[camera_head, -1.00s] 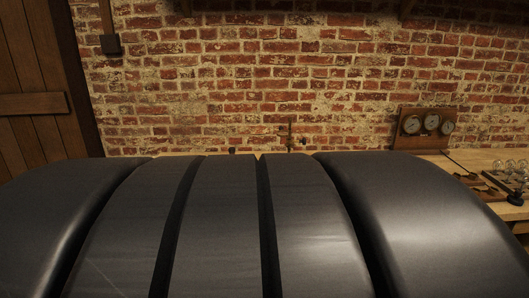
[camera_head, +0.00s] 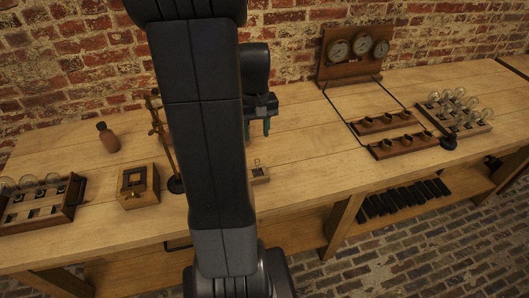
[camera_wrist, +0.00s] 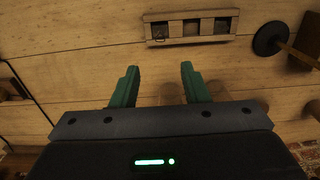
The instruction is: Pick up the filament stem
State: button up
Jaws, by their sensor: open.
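A small pale wooden block (camera_head: 262,178) stands on the bench, partly hidden behind my arm in the head view. A thin, clear upright piece (camera_head: 257,162), which looks like the filament stem, rises from it. The wrist view shows the block (camera_wrist: 190,41) with three slots near the top edge; its left slot holds something small and darker, too unclear to name. My gripper (camera_head: 259,129) is above the bench behind the block, green fingers pointing down.
A stand with a round black base (camera_wrist: 270,38) is close to the block. A gauge panel (camera_head: 330,70) and a bulb rack (camera_head: 470,127) are at right.

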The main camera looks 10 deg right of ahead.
aim_at(258, 167)
jog(key=f, duration=0.9)
jog(key=f+p, duration=0.1)
jog(key=f, duration=0.3)
jog(key=shift+s+f, duration=0.25)
jog(key=shift+f, duration=0.05)
jog(key=c, duration=0.9)
